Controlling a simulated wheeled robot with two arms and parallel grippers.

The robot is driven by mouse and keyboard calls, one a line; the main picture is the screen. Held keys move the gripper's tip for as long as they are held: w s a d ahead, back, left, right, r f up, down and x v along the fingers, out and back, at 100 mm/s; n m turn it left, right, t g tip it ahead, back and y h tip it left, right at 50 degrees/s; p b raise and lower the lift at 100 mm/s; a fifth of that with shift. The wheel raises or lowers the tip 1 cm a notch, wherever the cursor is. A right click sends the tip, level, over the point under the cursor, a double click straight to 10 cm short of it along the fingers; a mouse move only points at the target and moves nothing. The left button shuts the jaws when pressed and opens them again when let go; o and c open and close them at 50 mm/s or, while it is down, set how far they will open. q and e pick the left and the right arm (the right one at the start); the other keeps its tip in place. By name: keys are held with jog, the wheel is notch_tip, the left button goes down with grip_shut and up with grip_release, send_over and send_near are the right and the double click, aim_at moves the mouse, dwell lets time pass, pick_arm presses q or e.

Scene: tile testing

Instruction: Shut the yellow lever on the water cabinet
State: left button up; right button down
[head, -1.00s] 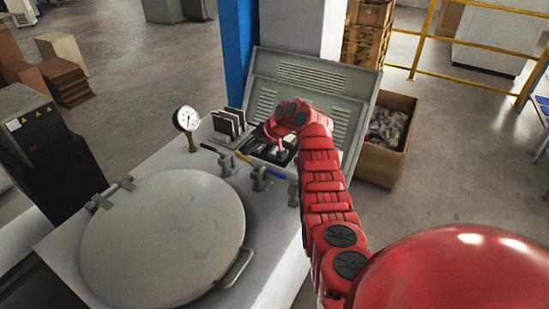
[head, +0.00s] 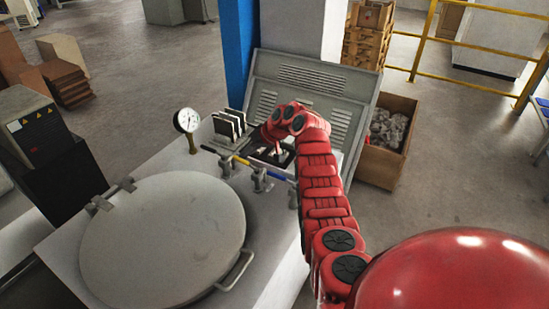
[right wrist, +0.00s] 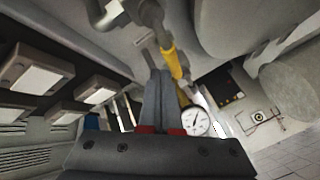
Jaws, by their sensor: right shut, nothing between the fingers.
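The water cabinet (head: 285,235) has a round grey lid, with valves along its far edge. The yellow lever (head: 240,157) lies across the valve left of the blue-handled one. It also shows in the right wrist view (right wrist: 173,63), just beyond the fingertips. My right gripper (right wrist: 161,76) is shut and empty, its fingers pointing at the yellow lever. I cannot tell whether they touch it. In the head view my red right arm reaches over the cabinet's back and mostly hides the fingers. My left gripper is not in view.
A blue lever (head: 280,174) sits right of the yellow one. A pressure gauge (head: 187,121) stands at the left. Upright dark plates (head: 229,124) and a tilted louvred panel (head: 315,88) are behind. A wooden crate (head: 392,165) stands on the floor at right.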

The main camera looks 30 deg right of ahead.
jog(key=shift+d, duration=0.1)
jog(key=p+v, duration=0.2)
jog(key=v, duration=1.5)
jog(key=shift+r, duration=0.2)
